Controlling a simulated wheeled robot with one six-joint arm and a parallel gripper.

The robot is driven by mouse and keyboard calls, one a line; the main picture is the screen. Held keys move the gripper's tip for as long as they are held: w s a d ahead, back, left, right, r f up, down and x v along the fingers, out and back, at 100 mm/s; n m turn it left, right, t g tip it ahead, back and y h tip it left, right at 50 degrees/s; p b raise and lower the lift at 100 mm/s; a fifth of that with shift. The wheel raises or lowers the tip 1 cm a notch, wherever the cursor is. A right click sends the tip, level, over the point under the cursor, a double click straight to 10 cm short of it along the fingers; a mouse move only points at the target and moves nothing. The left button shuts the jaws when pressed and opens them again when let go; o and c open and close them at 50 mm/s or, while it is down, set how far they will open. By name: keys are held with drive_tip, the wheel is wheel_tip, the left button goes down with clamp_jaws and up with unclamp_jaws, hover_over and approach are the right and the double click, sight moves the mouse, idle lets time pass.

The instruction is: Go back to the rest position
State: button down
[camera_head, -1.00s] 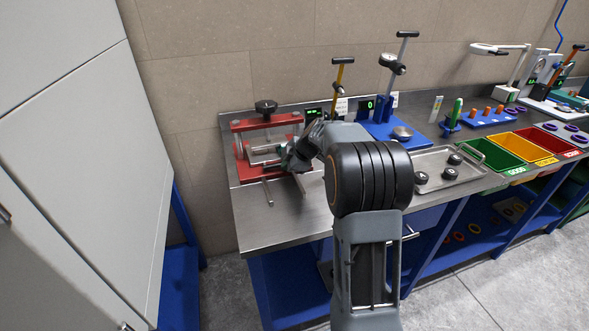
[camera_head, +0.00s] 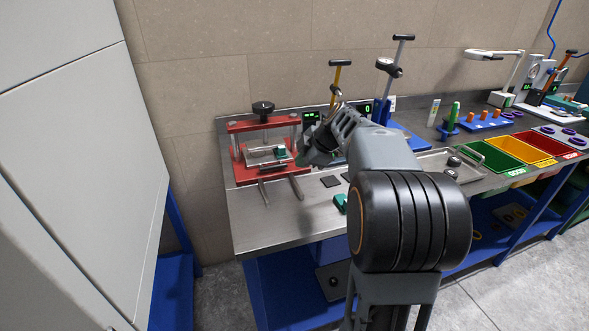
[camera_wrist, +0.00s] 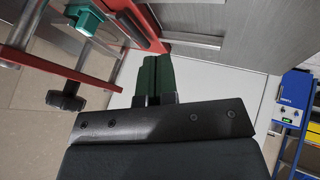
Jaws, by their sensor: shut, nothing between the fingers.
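My gripper (camera_head: 312,160) is to the right of the red press in the head view, partly hidden by my own wrist. In the wrist view its dark green fingers (camera_wrist: 155,76) are together with nothing between them. The red press (camera_head: 247,126) stands at the left end of the bench, with a black knob (camera_head: 263,107) on top and two rods pointing forward. A small teal block (camera_head: 281,152) sits in the press on a light plate. In the wrist view the press shows at the left, with the teal block (camera_wrist: 86,16) and black knob (camera_wrist: 66,97).
Dark flat squares (camera_head: 330,181) and another teal piece (camera_head: 340,203) lie on the steel bench (camera_head: 270,225). Blue gauge stands (camera_head: 385,100), a metal tray (camera_head: 435,165) and coloured bins (camera_head: 497,158) stand to the right. A grey cabinet (camera_head: 70,150) is at the left.

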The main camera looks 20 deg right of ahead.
drive_tip(key=s+f+m, duration=0.1)
drive_tip(key=m, duration=0.2)
drive_tip(key=s+f+m+g+h, duration=0.1)
drive_tip(key=s+m, duration=0.1)
drive_tip(key=m, duration=0.1)
drive_tip(key=s+d+f+m, duration=0.1)
drive_tip(key=m, duration=0.2)
drive_tip(key=shift+s+f+m+g+p, duration=0.1)
drive_tip(key=shift+s+m+g+p, duration=0.2)
drive_tip(key=s+a+m, duration=0.1)
drive_tip(key=s+a+m+h+p, duration=0.1)
drive_tip(key=s+m, duration=0.1)
drive_tip(key=s+a+m+g+p, duration=0.1)
drive_tip(key=s, duration=0.1)
drive_tip(key=shift+a+f, duration=0.2)
drive_tip(key=shift+f, duration=0.1)
drive_tip(key=s+a+r+h+p, duration=0.1)
drive_tip(key=s+a+r+p, duration=0.1)
drive_tip(key=s+a, duration=0.3)
drive_tip(key=s+a+r+m+h+p, duration=0.1)
drive_tip(key=s+a+r+p, duration=0.1)
drive_tip(key=s+a+p, duration=0.3)
drive_tip(key=shift+s+r+m, duration=0.3)
drive_tip(key=shift+s, duration=0.85)
